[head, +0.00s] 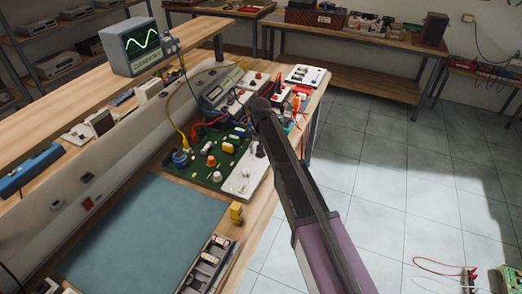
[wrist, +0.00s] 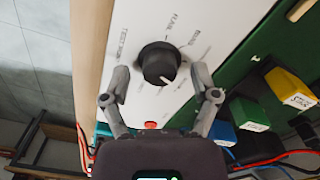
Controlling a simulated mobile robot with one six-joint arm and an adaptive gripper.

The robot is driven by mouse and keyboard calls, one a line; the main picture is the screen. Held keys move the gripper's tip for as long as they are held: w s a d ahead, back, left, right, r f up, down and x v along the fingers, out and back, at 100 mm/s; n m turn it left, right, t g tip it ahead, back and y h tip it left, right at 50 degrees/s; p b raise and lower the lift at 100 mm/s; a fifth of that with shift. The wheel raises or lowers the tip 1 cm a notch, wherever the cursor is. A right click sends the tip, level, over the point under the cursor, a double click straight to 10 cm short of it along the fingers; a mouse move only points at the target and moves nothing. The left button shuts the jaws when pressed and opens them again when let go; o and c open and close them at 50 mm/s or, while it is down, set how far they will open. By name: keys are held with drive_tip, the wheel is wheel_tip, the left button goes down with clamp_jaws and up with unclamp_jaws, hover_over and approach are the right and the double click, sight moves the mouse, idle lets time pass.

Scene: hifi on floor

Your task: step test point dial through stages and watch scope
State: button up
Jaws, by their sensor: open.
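The black round dial (wrist: 158,62) sits on a white panel (wrist: 195,35) in the wrist view. Its white pointer mark faces the lower right of that picture. Printed labels around it are turned and hard to read. My gripper (wrist: 161,78) is open, with one finger on each side of the dial and visible gaps between fingers and knob. In the head view the scope (head: 140,45) stands on the upper shelf at left, with a green wave on its screen and a caption too small to read surely. The panel (head: 240,185) shows beside the green board; my arm partly covers that area.
A green circuit board (head: 205,155) with coloured parts and cables lies left of the panel. A red button (wrist: 151,125) sits below the dial. A blue mat (head: 145,235) lies clear in front.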

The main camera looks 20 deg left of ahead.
drive_tip(key=shift+n, duration=0.4)
drive_tip(key=n, duration=0.7)
wheel_tip(320, 180, up, 14)
drive_tip(key=p, duration=1.4)
drive_tip(key=s+d+f+m+b, duration=0.1)
drive_tip(key=s+d+m, duration=0.1)
drive_tip(key=d, duration=0.7)
drive_tip(key=s+d+f+m+b, duration=0.2)
drive_tip(key=d, duration=0.8)
drive_tip(key=s+d+f+m+b, duration=0.2)
drive_tip(key=d+m, duration=0.1)
drive_tip(key=d, duration=0.7)
drive_tip(key=shift+s, duration=0.25)
drive_tip(key=shift+d, duration=0.1)
drive_tip(key=s+d+m, duration=0.5)
drive_tip(key=s+d, duration=0.5)
drive_tip(key=d, duration=0.4)
drive_tip(key=shift+s+d, duration=0.25)
drive_tip(key=shift+d, duration=0.1)
